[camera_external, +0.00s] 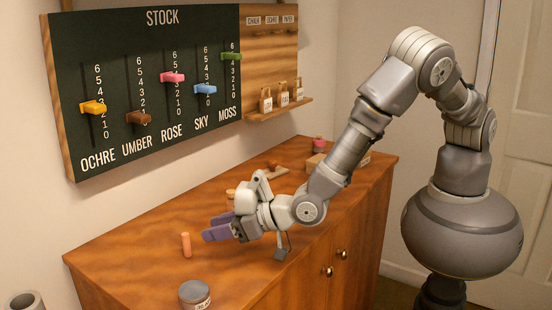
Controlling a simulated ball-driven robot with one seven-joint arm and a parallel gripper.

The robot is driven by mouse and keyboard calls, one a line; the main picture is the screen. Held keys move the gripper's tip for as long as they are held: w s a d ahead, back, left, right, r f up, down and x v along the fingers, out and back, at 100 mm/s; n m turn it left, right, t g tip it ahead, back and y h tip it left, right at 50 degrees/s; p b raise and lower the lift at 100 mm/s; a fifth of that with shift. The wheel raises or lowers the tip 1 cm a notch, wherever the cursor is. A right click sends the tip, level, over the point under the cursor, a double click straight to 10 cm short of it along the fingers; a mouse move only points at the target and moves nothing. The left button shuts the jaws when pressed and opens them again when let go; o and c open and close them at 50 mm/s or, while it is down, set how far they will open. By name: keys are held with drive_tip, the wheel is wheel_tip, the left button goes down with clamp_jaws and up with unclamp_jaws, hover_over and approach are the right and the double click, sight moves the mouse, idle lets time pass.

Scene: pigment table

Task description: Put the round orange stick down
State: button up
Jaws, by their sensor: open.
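The round orange stick (186,245) stands upright on the wooden cabinet top, toward its front left. My gripper (208,229) is to the right of the stick, with its purple fingers pointing left toward it. The fingers are open, and nothing shows held between them. In the picture a small gap shows between the fingertips and the stick.
A grey lidded jar (194,294) stands at the cabinet's front edge. Behind my gripper are small wooden items (272,170) and a box with a pink thing (318,145). The stock board (150,85) hangs on the wall. The cabinet top (125,255) is bare left of the stick.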

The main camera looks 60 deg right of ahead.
drive_tip(key=p+v, duration=0.1)
drive_tip(key=v, duration=0.4)
drive_tip(key=shift+w, duration=0.1)
